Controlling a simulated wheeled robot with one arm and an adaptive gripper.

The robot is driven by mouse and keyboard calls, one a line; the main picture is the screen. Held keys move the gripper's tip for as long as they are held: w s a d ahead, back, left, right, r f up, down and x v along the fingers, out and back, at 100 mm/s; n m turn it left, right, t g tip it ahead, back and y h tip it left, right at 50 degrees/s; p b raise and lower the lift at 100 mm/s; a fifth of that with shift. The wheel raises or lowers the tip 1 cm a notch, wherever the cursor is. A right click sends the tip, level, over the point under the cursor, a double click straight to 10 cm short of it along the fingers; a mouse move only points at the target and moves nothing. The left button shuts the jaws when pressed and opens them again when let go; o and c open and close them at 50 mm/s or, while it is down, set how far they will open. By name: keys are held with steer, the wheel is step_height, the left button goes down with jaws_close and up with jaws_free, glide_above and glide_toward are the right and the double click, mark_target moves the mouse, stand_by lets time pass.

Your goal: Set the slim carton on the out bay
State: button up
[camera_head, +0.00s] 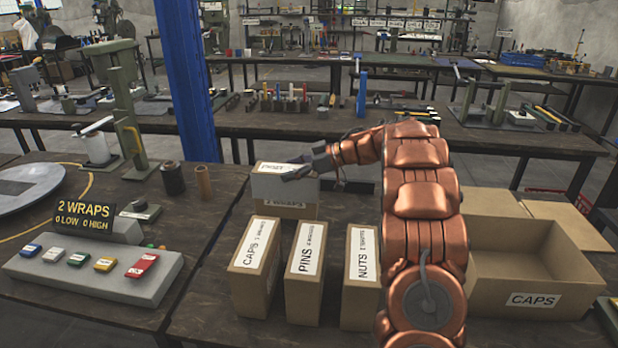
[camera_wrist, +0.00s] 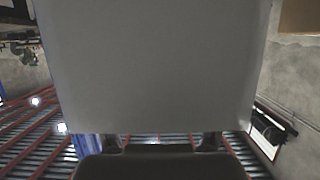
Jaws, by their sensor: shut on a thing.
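My gripper (camera_head: 312,168) is shut on a pale grey carton (camera_head: 275,187) at the middle of the table. Its top label is too small to read surely. In the wrist view the carton's plain pale face (camera_wrist: 155,65) fills most of the picture, in front of the fingers. Three slim brown cartons stand upright nearer to me: CAPS (camera_head: 255,268), PINS (camera_head: 305,272) and NUTS (camera_head: 360,285). No place marked as the out bay can be made out.
An open brown box (camera_head: 520,270) marked CAPS stands at the right. At the left are a button panel (camera_head: 95,275), a "2 WRAPS" display (camera_head: 84,208) and a round grey plate (camera_head: 25,185). A blue post (camera_head: 188,80) rises behind the front table.

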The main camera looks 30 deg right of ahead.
steer(key=shift+s+d+f, duration=0.15)
steer(key=shift+d, duration=1.25)
steer(key=shift+s+d+f, duration=0.1)
steer(key=shift+d, duration=1.25)
steer(key=shift+f, duration=1.75)
steer(key=o, duration=1.8)
steer(key=shift+f, duration=0.15)
steer(key=v, duration=1.2)
steer(key=shift+r, duration=0.2)
